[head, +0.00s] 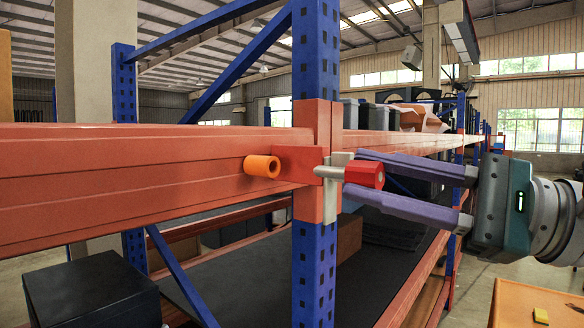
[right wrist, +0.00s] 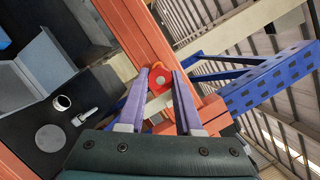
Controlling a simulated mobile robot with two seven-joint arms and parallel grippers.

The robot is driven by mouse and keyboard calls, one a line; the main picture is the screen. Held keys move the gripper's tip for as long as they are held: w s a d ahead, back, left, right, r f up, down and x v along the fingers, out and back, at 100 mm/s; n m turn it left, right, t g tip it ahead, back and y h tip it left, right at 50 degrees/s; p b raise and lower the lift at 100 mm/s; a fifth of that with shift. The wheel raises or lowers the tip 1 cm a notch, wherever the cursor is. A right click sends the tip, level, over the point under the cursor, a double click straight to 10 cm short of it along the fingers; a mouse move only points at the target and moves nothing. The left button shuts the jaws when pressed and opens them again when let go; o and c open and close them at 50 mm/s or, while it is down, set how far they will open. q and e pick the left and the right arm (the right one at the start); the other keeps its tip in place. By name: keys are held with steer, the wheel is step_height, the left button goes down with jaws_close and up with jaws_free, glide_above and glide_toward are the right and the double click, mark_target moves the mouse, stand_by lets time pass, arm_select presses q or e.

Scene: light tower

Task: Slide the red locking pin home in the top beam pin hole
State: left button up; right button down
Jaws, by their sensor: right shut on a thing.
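The red locking pin has a red knob (head: 364,175) and a pale metal shank (head: 330,172) beside the orange end bracket (head: 305,195) of the top beam (head: 150,180). My right gripper (head: 352,173) comes in from the right, its purple fingers shut on the knob from above and below. The right wrist view shows the knob (right wrist: 159,82) between both fingertips. The shank's far end meets the bracket, and the pin hole is hidden; I cannot tell how deep the shank sits. A hollow orange cylinder (head: 262,166) sticks out left of the bracket. My left gripper is not in view.
The blue perforated upright (head: 316,55) stands behind the bracket. A dark shelf (head: 250,270) lies below, and a black box (head: 92,296) is at lower left. An orange surface with a yellow block (head: 541,316) is at lower right. The aisle right of the rack looks open.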

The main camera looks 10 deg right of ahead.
mark_target(335, 169)
steer(key=shift+d, duration=0.1)
stand_by(0.3)
steer(key=shift+f+b, duration=0.25)
steer(key=shift+b, duration=0.55)
steer(key=shift+b+x, duration=0.35)
steer(key=shift+x, duration=0.55)
steer(key=w+a+b, duration=0.1)
steer(key=w, duration=0.2)
steer(key=shift+a+b, duration=0.4)
steer(key=shift+r, duration=0.1)
steer(key=shift+s, duration=0.1)
